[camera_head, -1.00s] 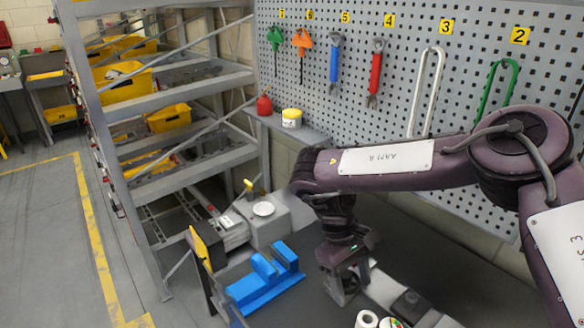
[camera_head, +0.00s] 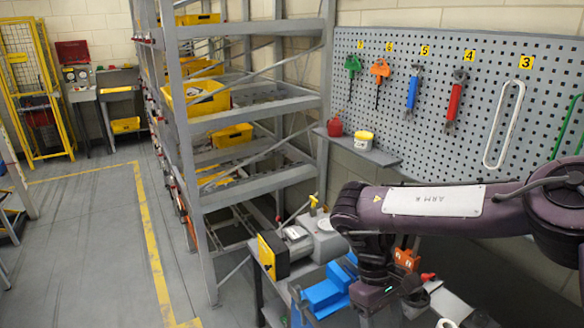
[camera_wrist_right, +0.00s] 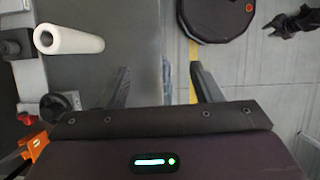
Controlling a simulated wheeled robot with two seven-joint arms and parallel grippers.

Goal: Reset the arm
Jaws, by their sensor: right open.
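My right arm (camera_head: 445,203) comes in from the right in the head view, with its forearm roughly level and the wrist bent down. Its gripper hangs over the workbench near the blue holder (camera_head: 325,296); its fingertips are hard to make out there. In the right wrist view my right gripper (camera_wrist_right: 158,82) is open, with two dark fingers apart and nothing between them. Below it lie the bench edge and grey floor. My left arm and gripper are not in view.
A white roll (camera_wrist_right: 68,39) and an orange tool (camera_wrist_right: 28,148) are on the bench left of the gripper. A shelf rack (camera_head: 262,112) with yellow bins stands behind the bench. A pegboard (camera_head: 440,75) with hanging tools is at the right. The floor at left is open.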

